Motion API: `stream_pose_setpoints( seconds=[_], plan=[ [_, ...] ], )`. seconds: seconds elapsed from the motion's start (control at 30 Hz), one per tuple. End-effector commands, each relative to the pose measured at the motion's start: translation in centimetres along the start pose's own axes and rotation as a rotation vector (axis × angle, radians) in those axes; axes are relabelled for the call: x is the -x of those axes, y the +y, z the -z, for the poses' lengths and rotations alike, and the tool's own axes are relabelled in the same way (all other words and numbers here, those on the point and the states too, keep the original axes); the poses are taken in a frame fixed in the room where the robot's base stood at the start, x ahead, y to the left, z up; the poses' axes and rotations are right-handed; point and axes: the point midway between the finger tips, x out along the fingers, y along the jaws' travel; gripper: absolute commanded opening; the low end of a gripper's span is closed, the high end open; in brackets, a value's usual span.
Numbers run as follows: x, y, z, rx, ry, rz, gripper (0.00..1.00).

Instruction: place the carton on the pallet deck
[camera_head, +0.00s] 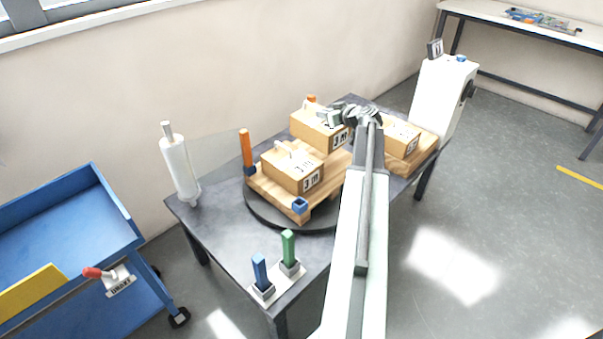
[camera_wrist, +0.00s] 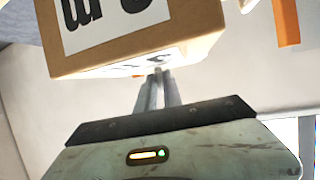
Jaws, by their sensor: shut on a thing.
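A pallet with a wooden deck (camera_head: 264,187) sits on a black round turntable (camera_head: 262,215) on the dark table. One brown carton (camera_head: 288,172) with a label and a top handle rests on its near left part. A second carton (camera_head: 312,133) is at the back, at my gripper (camera_head: 331,117). My gripper is shut on this carton at its top. I cannot tell whether its underside touches the deck. In the wrist view the carton (camera_wrist: 205,20) fills the top, its lettering upside down, with my gripper (camera_wrist: 157,76) against it. A third carton (camera_head: 402,139) is right of my arm.
Orange posts (camera_head: 246,150) and a blue corner socket (camera_head: 300,204) edge the pallet. A white roll (camera_head: 178,168) stands at the table's left. Blue and green handles (camera_head: 289,246) stand at the front. A blue cart (camera_head: 60,225) is left; a white machine (camera_head: 437,100) is right.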

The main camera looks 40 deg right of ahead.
Motion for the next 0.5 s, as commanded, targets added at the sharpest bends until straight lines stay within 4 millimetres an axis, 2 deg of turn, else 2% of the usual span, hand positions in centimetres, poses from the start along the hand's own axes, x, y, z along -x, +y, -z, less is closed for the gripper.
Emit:
stream_pose_setpoints(
  seconds=[0.03,0.17,0.27,0.5],
  plan=[
    [-0.3,-0.1,-0.6,0.0,0.001,0.001,0.0],
    [-0.4,-0.2,-0.5,0.0,0.001,0.002,0.0],
    [-0.7,-0.3,-1.1,0.001,0.001,0.004,0.0],
    [-2.7,-0.5,-5.7,0.002,0.001,0.006,0.0]
  ],
)
